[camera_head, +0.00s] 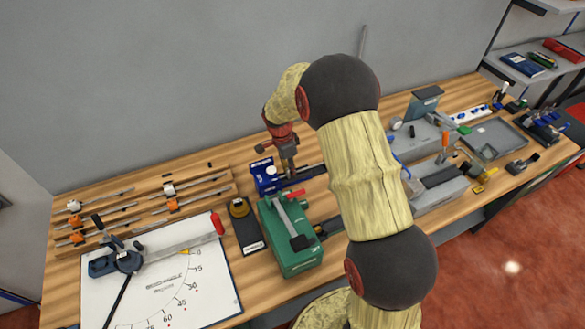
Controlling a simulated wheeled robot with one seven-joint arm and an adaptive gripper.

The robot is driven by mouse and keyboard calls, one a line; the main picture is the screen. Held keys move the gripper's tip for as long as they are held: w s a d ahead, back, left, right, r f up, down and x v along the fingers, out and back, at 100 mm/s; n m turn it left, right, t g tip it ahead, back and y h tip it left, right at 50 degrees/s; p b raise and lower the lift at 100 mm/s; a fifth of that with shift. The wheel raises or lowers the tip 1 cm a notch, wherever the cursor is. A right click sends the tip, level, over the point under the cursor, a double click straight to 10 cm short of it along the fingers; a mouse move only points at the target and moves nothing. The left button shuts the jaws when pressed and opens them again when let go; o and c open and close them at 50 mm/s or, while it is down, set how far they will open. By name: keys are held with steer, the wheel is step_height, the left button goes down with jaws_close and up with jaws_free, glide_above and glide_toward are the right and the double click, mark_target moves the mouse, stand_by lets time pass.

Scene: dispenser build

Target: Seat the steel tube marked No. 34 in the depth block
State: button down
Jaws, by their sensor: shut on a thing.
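My gripper (288,167) points down over the back middle of the bench, just right of a blue block (266,178) with a pale label. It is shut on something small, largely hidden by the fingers. This may be the steel tube, but no No. 34 mark can be read. I cannot tell whether the held piece touches anything below. A dark bar-like fixture (307,172) lies behind and right of the fingertips. I cannot tell which of these is the depth block.
A green machine (290,250) with a grey lever stands in front of my gripper. A dark plate (246,228) lies left of it. A wooden rack of rods (150,205) and a white angle board (190,290) fill the left. Grey trays and tools crowd the right.

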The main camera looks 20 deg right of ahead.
steer(key=shift+a, duration=0.6)
steer(key=c, duration=1.7)
jaws_free()
steer(key=shift+o, duration=1)
steer(key=shift+o, duration=0.8)
steer(key=shift+r, duration=0.1)
steer(key=shift+r+p, duration=1.45)
steer(key=shift+r, duration=2)
